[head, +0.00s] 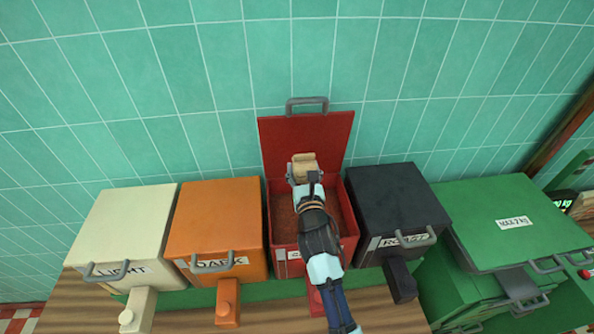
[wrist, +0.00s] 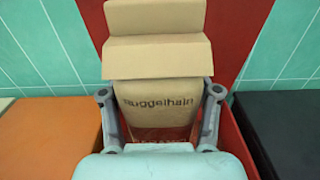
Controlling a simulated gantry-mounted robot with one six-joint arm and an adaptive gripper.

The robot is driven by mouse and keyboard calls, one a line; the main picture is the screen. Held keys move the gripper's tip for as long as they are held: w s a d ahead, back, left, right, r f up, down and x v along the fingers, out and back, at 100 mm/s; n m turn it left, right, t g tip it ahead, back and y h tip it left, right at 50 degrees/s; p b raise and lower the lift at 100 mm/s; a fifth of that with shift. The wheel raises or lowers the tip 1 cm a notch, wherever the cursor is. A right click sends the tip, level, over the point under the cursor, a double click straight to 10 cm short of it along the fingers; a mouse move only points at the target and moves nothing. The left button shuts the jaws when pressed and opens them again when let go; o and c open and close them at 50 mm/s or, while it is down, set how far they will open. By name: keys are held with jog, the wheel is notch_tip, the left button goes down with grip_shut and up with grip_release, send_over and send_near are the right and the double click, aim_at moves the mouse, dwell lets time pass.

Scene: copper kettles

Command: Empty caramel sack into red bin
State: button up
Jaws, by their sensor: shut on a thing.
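The red bin (head: 349,231) stands open in the middle of the row, its red lid (head: 335,135) raised against the tiled wall. Brown contents (head: 283,212) show inside it. My gripper (head: 304,172) is over the bin, shut on a tan sack (head: 304,161). In the wrist view the sack (wrist: 158,92) sits between the two grey fingers of my gripper (wrist: 160,105). Its printing is partly legible, and its top flaps (wrist: 155,52) stand open towards the lid. The bin's front label is mostly hidden by my arm. I cannot tell whether anything is left in the sack.
A cream bin (head: 130,220) and an orange bin (head: 215,213) stand shut at the left. A black bin (head: 392,200) is close at the right, with a larger green bin (head: 515,222) beyond. Free room is above the bins, before the tiled wall (head: 215,80).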

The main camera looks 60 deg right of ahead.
jog(key=shift+a+f+m, duration=0.1)
jog(key=shift+a+m, duration=0.2)
jog(key=shift+w+a+f+m, duration=0.1)
jog(key=shift+w+a+m, duration=0.15)
jog(key=shift+m, duration=0.35)
jog(key=shift+w+a+f+m, duration=0.1)
jog(key=shift+w+a+m, duration=0.15)
jog(key=shift+m, duration=0.35)
notch_tip(320, 180, down, 8)
jog(key=m+b, duration=0.9)
jog(key=m, duration=0.2)
jog(key=m+b, duration=0.9)
jog(key=m, duration=0.3)
jog(key=shift+s+d+r, duration=0.1)
jog(key=shift+d, duration=0.05)
dwell(1.4)
